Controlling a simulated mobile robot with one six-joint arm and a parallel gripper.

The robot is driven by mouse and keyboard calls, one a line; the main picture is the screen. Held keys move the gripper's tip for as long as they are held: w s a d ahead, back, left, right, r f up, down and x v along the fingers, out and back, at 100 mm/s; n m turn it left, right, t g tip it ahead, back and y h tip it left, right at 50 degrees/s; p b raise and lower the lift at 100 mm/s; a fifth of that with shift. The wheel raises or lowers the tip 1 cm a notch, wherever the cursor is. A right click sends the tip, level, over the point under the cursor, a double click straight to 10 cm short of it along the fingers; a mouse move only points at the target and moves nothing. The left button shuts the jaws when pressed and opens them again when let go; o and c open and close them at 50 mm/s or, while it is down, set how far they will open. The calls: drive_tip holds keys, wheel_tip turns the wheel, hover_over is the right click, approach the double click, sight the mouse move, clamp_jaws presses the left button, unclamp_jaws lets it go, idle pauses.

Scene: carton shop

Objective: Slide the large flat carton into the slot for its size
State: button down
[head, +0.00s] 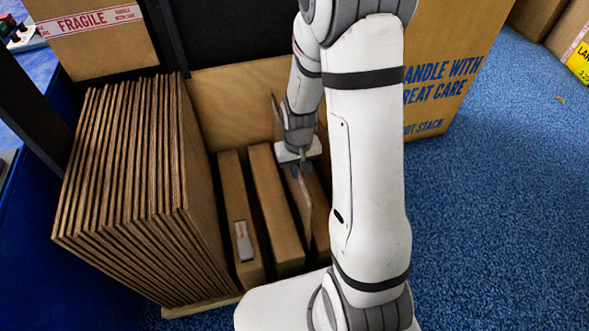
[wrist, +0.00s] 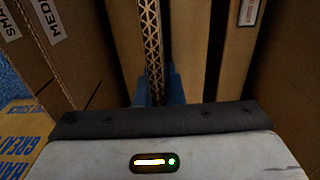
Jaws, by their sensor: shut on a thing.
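My gripper (head: 301,163) reaches down into the wooden rack from above. In the wrist view its blue fingers (wrist: 157,90) are shut on the edge of a thin flat carton (wrist: 151,35), whose corrugated edge shows. In the head view the held flat carton (head: 306,205) stands upright among other brown cartons, partly hidden by my arm. The wrist view shows upright panels at left with labels reading "SMA" (wrist: 8,22) and "MEDI" (wrist: 48,20), both cut off. No label for the large slot is readable. The carton's lower edge is hidden.
A dense row of flat cartons (head: 125,170) fills the rack's left. Two thicker brown cartons (head: 238,220) (head: 275,200) stand just left of the held one. A big printed box (head: 440,85) stands behind at right.

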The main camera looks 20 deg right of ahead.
drive_tip(key=c, duration=1.5)
unclamp_jaws()
drive_tip(key=shift+r, duration=0.1)
wheel_tip(320, 180, up, 8)
drive_tip(key=p, duration=0.3)
drive_tip(key=shift+r, duration=0.1)
drive_tip(key=s+r+t+p, duration=0.1)
drive_tip(key=s+r+p, duration=0.3)
drive_tip(key=r+p, duration=0.4)
drive_tip(key=s+r+p, duration=0.5)
drive_tip(key=r+p, duration=0.3)
drive_tip(key=r, duration=1.2)
drive_tip(key=s+a+r+t+p, duration=0.1)
drive_tip(key=s+r+p, duration=0.4)
drive_tip(key=r+p, duration=0.4)
wheel_tip(320, 180, up, 5)
drive_tip(key=shift+f+t, duration=0.1)
drive_tip(key=shift+t, duration=0.2)
